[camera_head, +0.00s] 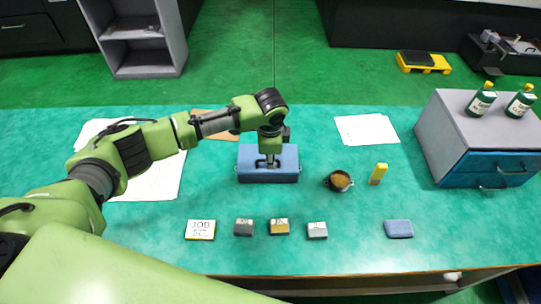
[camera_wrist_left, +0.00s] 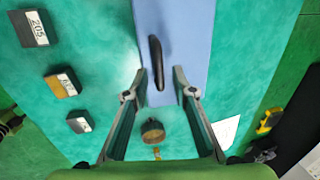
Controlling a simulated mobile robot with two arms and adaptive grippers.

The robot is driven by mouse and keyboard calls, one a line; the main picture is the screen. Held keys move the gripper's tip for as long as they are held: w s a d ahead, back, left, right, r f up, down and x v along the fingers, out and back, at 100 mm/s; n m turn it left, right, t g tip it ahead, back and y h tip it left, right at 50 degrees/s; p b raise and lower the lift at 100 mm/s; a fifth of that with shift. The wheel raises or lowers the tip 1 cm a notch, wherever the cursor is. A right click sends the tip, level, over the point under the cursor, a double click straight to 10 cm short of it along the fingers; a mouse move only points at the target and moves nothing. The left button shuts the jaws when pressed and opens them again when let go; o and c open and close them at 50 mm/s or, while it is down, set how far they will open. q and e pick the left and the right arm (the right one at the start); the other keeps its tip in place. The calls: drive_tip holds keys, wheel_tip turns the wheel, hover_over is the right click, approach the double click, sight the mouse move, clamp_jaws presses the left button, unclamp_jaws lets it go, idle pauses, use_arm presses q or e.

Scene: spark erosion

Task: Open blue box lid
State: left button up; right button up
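The blue box (camera_head: 252,176) stands on the teal table in the middle of the head view, with its lid down. In the left wrist view, the blue lid (camera_wrist_left: 185,30) fills the upper middle and carries a dark curved handle (camera_wrist_left: 156,60). My left gripper (camera_head: 268,161) points down over the box. In the left wrist view, its two fingers (camera_wrist_left: 160,78) are spread apart, with the handle just beyond the tips and nothing held. I cannot tell whether the tips touch the lid. My right gripper is not in view.
A round pot (camera_head: 339,181) and a yellow block (camera_head: 378,174) stand right of the box. Several small labelled blocks (camera_head: 279,227) lie along the front, with a blue pad (camera_head: 398,228) at the right. A grey drawer cabinet (camera_head: 452,130) with green bottles stands far right.

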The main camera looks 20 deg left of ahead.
use_arm(q)
clamp_jaws()
drive_tip(key=shift+r, duration=0.15)
